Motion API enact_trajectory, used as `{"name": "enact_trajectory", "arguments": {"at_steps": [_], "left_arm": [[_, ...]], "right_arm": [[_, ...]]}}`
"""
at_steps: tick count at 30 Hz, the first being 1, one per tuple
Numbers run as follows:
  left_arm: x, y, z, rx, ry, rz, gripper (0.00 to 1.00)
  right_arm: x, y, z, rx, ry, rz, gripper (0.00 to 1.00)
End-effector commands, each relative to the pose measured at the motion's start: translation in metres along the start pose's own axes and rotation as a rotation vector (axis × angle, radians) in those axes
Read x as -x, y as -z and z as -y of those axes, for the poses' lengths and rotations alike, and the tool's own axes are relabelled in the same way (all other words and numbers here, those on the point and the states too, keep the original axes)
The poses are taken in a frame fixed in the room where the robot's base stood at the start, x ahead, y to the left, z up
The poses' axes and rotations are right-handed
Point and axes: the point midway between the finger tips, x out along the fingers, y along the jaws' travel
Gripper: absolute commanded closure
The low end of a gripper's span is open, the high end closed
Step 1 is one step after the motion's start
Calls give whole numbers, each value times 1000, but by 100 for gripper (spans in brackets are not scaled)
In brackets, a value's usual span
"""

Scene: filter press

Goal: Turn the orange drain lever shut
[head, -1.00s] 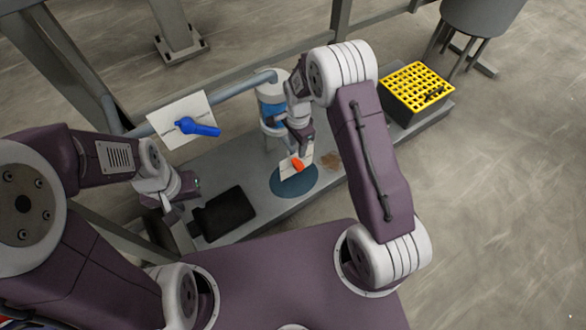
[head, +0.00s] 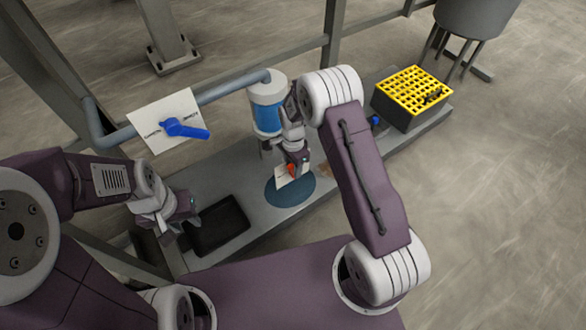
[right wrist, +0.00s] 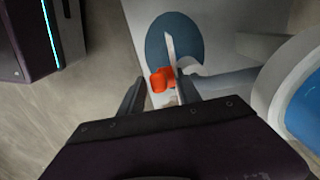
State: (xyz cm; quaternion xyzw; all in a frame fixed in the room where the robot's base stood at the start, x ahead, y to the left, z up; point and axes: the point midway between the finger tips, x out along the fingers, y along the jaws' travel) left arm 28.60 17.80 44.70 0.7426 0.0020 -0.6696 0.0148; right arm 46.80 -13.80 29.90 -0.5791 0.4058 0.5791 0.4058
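The orange drain lever (head: 291,169) stands at a small white plate (head: 286,181) above a dark blue disc (head: 290,191) in the head view. My right gripper (head: 297,164) is right at it and hides part of it. In the right wrist view the orange lever (right wrist: 163,79) lies between and just beyond the two spread fingertips (right wrist: 160,88). The fingers look apart, and I see no clear contact. My left gripper (head: 188,208) hangs at the left, away from the lever, beside a black tray; its finger opening is not clear.
A blue lever (head: 186,130) on a white plate sits on the grey pipe (head: 225,91). A white-and-blue cylinder (head: 267,105) stands close to my right gripper. A black tray (head: 216,226) and a yellow-topped crate (head: 413,92) rest on the grey bench.

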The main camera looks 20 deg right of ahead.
Motion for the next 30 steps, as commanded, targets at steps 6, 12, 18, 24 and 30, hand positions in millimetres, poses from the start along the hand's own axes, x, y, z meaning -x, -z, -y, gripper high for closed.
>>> {"name": "enact_trajectory", "arguments": {"at_steps": [6, 12, 18, 24, 30], "left_arm": [[1, 0, 0, 0, 0, 0, 64], [1, 0, 0, 0, 0, 0, 64], [1, 0, 0, 0, 0, 0, 64], [1, 0, 0, 0, 0, 0, 64], [1, 0, 0, 0, 0, 0, 64]], "right_arm": [[1, 0, 0, 0, 0, 0, 100], [1, 0, 0, 0, 0, 0, 100], [1, 0, 0, 0, 0, 0, 100], [1, 0, 0, 0, 0, 0, 100], [1, 0, 0, 0, 0, 0, 100]]}}
